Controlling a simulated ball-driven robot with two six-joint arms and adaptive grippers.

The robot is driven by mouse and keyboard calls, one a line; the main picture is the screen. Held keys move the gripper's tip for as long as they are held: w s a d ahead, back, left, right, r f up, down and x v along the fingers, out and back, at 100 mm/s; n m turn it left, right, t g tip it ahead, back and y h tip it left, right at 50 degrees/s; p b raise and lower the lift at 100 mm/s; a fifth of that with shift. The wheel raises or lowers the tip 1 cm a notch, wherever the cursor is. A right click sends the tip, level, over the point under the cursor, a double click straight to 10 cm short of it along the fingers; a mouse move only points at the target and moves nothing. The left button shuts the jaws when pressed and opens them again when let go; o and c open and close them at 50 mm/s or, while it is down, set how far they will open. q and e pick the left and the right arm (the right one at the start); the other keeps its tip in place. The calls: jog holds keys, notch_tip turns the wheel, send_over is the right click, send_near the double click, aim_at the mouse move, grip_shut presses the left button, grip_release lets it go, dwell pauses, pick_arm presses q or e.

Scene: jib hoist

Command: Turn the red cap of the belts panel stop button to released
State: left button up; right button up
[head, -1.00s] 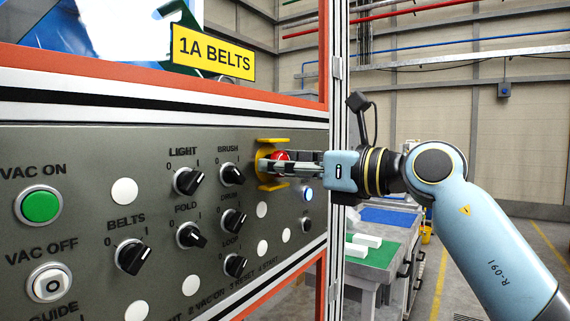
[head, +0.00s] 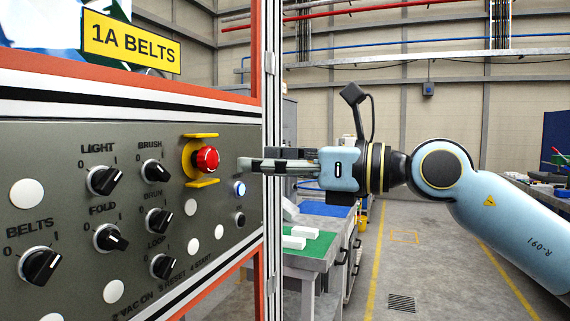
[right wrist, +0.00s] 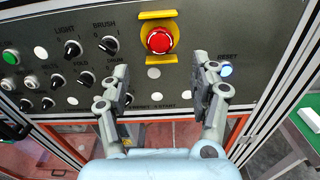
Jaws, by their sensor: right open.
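The red cap (head: 207,159) of the stop button stands out from the grey belts panel (head: 60,150), on a yellow backing with yellow guards above and below. It also shows in the right wrist view (right wrist: 159,40), face on. My right gripper (head: 245,164) is to the right of the cap in the head view, clear of it. In the right wrist view the right gripper (right wrist: 162,82) has its two fingers spread and empty, with the cap ahead of them and between their lines. My left gripper is in neither view.
Black selector knobs (head: 104,180) sit left of the stop button. A lit blue reset button (head: 239,188) is below right of it. A white frame post (head: 272,140) edges the panel. A table with a green top (head: 305,243) stands behind, with open floor to the right.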

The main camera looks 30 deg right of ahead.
jog(key=shift+v, duration=1.35)
